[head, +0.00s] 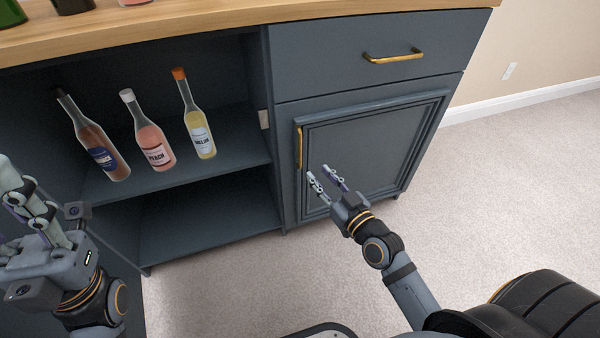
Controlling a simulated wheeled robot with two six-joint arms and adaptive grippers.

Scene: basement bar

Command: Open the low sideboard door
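The low sideboard door (370,150) is a dark blue-grey framed panel under a drawer, at the right of the sideboard, and it is closed. Its brass handle (299,148) stands upright along the door's left edge. My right gripper (319,170) is in front of the door, just right of and below the handle. Its two fingers are apart with nothing between them, and the handle looks clear of them. My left gripper (22,190) is at the left edge, in front of the open shelves, with its fingers partly cut off by the frame.
The drawer (365,50) above the door has a brass handle (393,56). Carpet (500,190) to the right is clear.

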